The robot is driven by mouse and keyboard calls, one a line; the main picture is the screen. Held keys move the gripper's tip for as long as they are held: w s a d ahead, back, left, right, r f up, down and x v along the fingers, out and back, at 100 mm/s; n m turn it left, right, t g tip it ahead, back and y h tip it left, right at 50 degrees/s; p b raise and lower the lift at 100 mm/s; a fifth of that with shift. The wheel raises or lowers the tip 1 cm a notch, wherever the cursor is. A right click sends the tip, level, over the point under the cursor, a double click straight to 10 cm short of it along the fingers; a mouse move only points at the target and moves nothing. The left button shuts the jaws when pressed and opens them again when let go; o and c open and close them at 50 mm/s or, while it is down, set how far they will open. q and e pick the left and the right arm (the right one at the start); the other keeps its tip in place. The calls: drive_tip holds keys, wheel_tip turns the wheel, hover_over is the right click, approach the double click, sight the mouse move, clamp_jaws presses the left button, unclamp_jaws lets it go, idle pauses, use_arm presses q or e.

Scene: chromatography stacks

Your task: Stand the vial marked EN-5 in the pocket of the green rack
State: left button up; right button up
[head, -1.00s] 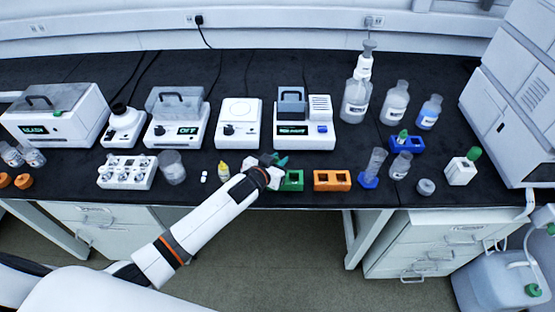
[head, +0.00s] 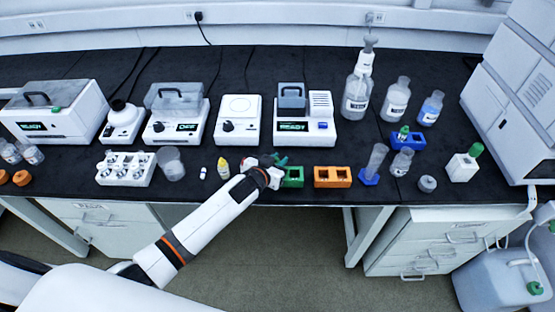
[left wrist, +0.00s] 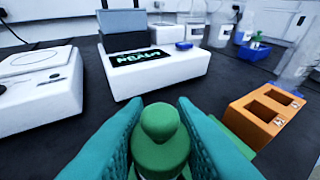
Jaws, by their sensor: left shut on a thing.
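My left gripper (head: 277,160) is at the front of the bench, just beside and above the green rack (head: 293,183). In the left wrist view its teal fingers (left wrist: 160,140) are shut on a vial with a green cap (left wrist: 160,122). The cap points up toward the camera, and the vial's label and lower part are hidden, so I cannot read its mark. Part of the green rack (left wrist: 232,138) shows behind the right finger; its pocket is hidden there. My right gripper is not in view.
An orange rack (head: 332,178) stands just right of the green rack. A white device with a display (head: 305,130) is behind. A yellow-capped bottle (head: 223,168) and a white block of vials (head: 125,170) stand left. A blue rack (head: 406,141) and bottles are right.

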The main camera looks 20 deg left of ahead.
use_arm(q)
drive_tip(key=shift+f, duration=0.4)
drive_tip(key=shift+f+b, duration=0.4)
drive_tip(key=o, duration=1.4)
drive_tip(key=shift+o, duration=0.2)
drive_tip(key=shift+r, duration=0.15)
wheel_tip(320, 180, up, 7)
drive_tip(key=p, duration=0.7)
